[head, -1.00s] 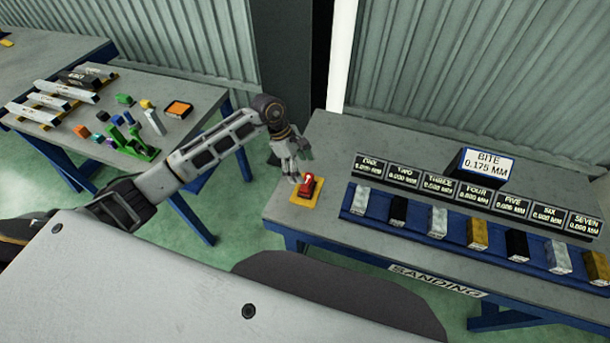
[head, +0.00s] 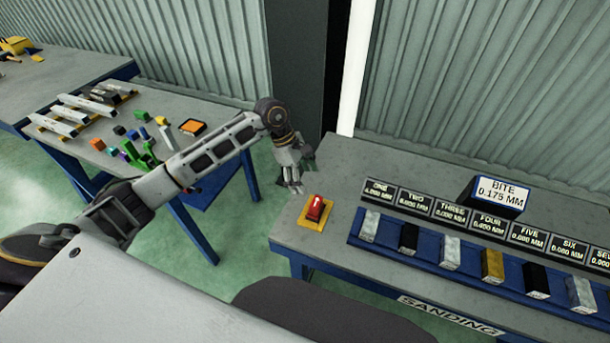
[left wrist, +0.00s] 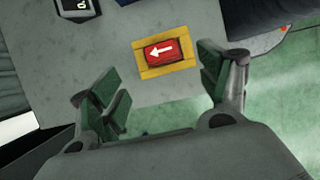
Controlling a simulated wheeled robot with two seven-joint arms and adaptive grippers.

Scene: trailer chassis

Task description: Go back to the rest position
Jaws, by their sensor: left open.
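My left gripper (head: 293,176) is open and empty in the head view, at the left edge of the sanding table (head: 345,170). It is beside and behind a red switch (head: 315,208) with a white arrow on a yellow base. In the left wrist view, the two green-padded fingers (left wrist: 160,98) are spread wide. The red switch (left wrist: 164,52) lies beyond them, apart from both fingers. My left arm reaches across from the left in the head view. My right gripper is not in view.
The sanding table carries a blue rack (head: 470,272) of several blocks, label displays and a box reading "BITE 0.175 MM" (head: 498,195). Another table (head: 100,95) at left holds coloured parts and bars. Green floor (head: 255,205) shows between the tables.

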